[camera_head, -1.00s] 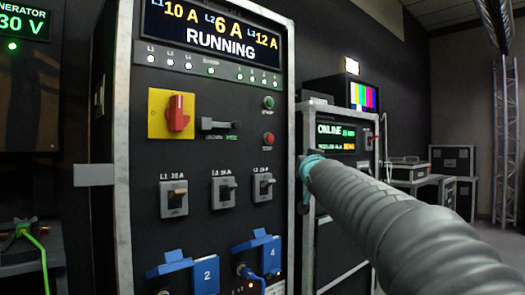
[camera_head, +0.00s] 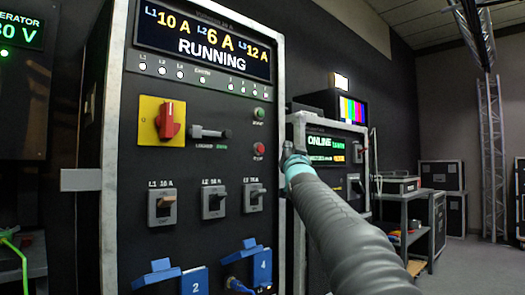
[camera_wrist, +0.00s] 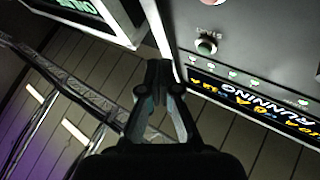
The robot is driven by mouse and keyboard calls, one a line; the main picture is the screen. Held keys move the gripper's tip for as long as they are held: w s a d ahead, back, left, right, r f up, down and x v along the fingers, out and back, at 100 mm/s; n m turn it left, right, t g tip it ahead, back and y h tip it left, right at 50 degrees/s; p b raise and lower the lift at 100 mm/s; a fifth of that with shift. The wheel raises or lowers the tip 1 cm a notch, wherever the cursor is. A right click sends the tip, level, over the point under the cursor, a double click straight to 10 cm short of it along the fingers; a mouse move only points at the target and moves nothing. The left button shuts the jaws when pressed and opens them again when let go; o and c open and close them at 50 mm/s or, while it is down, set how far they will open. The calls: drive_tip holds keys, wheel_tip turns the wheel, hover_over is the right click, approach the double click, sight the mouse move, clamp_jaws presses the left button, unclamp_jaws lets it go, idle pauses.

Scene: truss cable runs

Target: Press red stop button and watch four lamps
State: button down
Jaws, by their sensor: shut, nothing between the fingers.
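The red stop button (camera_head: 259,149) sits on the black panel of the cabinet, below the green start button (camera_head: 259,114). In the wrist view the green button (camera_wrist: 206,46) is right of my fingers, and a reddish button (camera_wrist: 213,1) is cut by the top edge. My gripper (camera_head: 287,150) is shut and empty, just right of the red button near the cabinet's edge; its fingers (camera_wrist: 157,68) show closed in the wrist view. It looks apart from the button. The display (camera_head: 205,38) reads RUNNING.
The panel also holds a red rotary switch (camera_head: 170,120) on a yellow plate, three breakers (camera_head: 213,202) and blue sockets (camera_head: 193,280). A second rack (camera_head: 330,155) marked ONLINE stands behind my arm. A cart (camera_head: 408,225) and a truss (camera_head: 490,150) are at right.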

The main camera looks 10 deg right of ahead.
sight(265, 149)
drive_tip(key=w+a+p, duration=0.4)
drive_tip(key=w+p, duration=0.1)
drive_tip(key=w, duration=0.1)
drive_tip(key=shift+w+a, duration=0.25)
drive_tip(key=shift+a, duration=0.15)
drive_tip(key=shift+w+a+p, duration=0.1)
drive_tip(key=shift+p, duration=0.2)
idle(1.0)
drive_tip(key=shift+w+a, duration=0.15)
drive_tip(key=shift+w, duration=0.05)
drive_tip(key=shift+w+a+p, duration=0.25)
drive_tip(key=shift+w+p, duration=0.05)
drive_tip(key=shift+p, duration=0.3)
idle(0.6)
drive_tip(key=shift+s+d+f, duration=0.1)
drive_tip(key=shift+s, duration=0.05)
drive_tip(key=shift+s+d+b, duration=0.4)
drive_tip(key=shift+s+b, duration=0.1)
drive_tip(key=shift+b, duration=0.4)
